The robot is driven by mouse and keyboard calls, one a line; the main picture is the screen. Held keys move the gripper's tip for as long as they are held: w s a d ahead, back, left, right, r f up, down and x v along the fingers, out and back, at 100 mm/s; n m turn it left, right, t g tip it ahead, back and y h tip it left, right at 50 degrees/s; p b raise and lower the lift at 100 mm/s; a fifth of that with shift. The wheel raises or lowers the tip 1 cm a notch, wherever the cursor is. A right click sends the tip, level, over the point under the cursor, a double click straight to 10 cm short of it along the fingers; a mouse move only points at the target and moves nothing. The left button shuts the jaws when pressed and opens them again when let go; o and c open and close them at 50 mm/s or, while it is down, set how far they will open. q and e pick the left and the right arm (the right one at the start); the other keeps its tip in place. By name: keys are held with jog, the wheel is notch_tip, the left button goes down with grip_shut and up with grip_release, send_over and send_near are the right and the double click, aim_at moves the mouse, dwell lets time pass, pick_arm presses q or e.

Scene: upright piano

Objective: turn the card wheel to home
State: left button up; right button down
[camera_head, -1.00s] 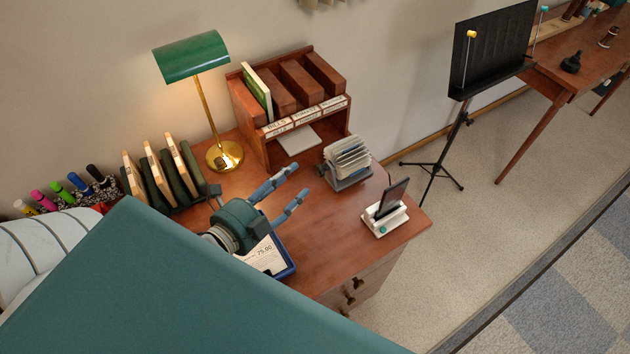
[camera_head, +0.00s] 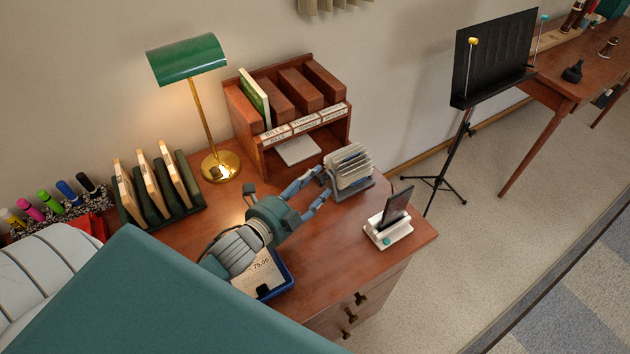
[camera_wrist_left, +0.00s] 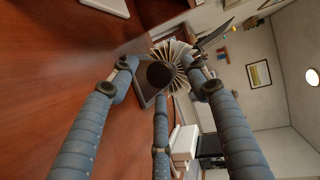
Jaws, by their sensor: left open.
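The card wheel (camera_head: 348,166) is a fan of pale cards on a dark grey stand, at the right part of the wooden desk. It also shows in the left wrist view (camera_wrist_left: 181,60), with its round dark knob (camera_wrist_left: 160,74) facing the camera. My left gripper (camera_head: 324,184) is open at the near left side of the wheel. In the left wrist view its fingertips (camera_wrist_left: 160,78) lie on either side of the knob in the picture; I cannot tell whether they touch it. My right gripper is not in view.
A desk organizer (camera_head: 290,115) stands behind the wheel. A phone on a white stand (camera_head: 388,232) is to the right. A brass lamp (camera_head: 220,165) and a card rack (camera_head: 160,190) stand left. A blue tray with paper (camera_head: 268,275) lies under my left arm.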

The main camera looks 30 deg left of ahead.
pick_arm(q)
jog(key=shift+w+d+f, duration=0.1)
jog(key=shift+w, duration=0.45)
